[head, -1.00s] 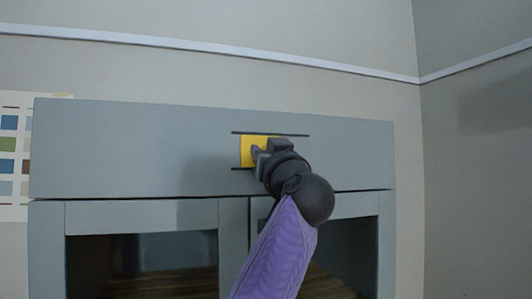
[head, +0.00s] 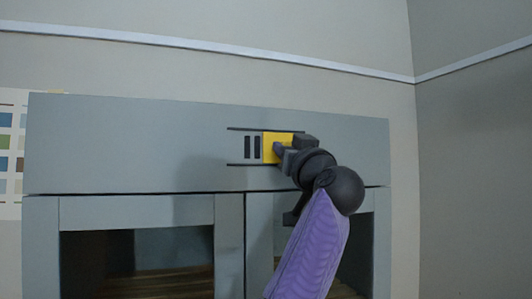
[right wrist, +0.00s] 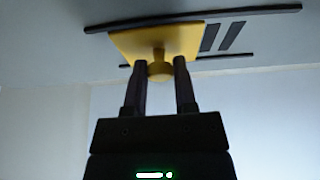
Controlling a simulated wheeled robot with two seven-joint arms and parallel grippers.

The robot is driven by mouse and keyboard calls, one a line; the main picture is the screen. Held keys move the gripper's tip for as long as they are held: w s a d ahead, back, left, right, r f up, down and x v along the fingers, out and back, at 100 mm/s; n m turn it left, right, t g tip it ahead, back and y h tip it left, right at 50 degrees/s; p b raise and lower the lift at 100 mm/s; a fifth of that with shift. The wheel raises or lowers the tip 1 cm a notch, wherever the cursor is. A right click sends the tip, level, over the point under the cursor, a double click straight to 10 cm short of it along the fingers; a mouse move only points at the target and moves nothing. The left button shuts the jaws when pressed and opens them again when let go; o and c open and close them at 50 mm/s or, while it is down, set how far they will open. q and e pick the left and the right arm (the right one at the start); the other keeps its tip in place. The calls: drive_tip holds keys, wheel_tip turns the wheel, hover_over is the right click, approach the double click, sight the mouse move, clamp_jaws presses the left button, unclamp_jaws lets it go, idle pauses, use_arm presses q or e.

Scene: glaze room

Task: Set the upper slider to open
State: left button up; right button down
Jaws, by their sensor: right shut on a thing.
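The upper slider is a yellow plate (head: 272,150) between two dark rails on the grey cabinet front. In the head view it stands toward the right part of the rails, with dark slots (head: 252,147) uncovered to its left. My right gripper (head: 285,152) is at the plate and partly hides its right side. In the right wrist view the yellow plate (right wrist: 150,42) has a round knob (right wrist: 160,70), and the two fingers of my right gripper (right wrist: 160,78) are shut on this knob. My left gripper is not in view.
The grey cabinet (head: 110,140) has framed openings (head: 135,260) below the slider panel. A chart with coloured squares (head: 10,150) is on the wall at the left. The panel left of the slots is clear.

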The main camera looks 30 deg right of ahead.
drive_tip(key=shift+s+d+r, duration=0.1)
drive_tip(key=shift+s+d, duration=0.1)
drive_tip(key=shift+d, duration=0.5)
drive_tip(key=c, duration=0.7)
unclamp_jaws()
drive_tip(key=shift+d, duration=0.1)
drive_tip(key=shift+o, duration=1.4)
drive_tip(key=shift+d, duration=0.2)
drive_tip(key=b+v, duration=0.6)
drive_tip(key=v, duration=0.4)
